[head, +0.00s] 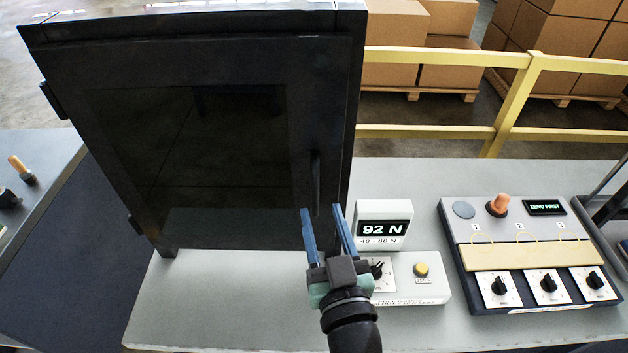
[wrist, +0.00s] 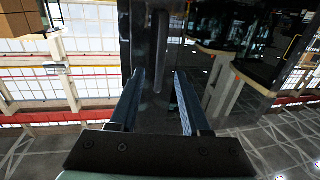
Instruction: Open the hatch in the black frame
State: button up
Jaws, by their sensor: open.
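The hatch (head: 190,150) is a dark, glossy panel in a black frame (head: 353,90) at the left of the bench in the head view. It looks closed, with hinges on its left side. Its upright black handle (head: 315,178) is near its right edge. In the wrist view the handle (wrist: 161,52) is straight ahead, in line with the gap between my fingers. My gripper (head: 322,209) is open, with blue fingers, near the handle's lower end. In the wrist view the gap between the fingertips (wrist: 159,75) looks empty. I cannot tell how far the fingertips are from the handle.
A control panel with several knobs (head: 455,235) is farther right. The pale bench (head: 230,310) is clear in front of the hatch. A yellow rail (head: 440,133) runs behind.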

aim_at(315, 194)
jog(key=w+p, duration=0.1)
jog(key=w, duration=0.2)
jog(key=w+a, duration=0.1)
jog(key=w, duration=0.2)
jog(key=shift+w+a+p, duration=0.15)
jog(key=shift+a+p, duration=0.05)
jog(key=shift+p, duration=0.15)
jog(key=shift+c, duration=0.3)
grip_shut()
dwell(0.8)
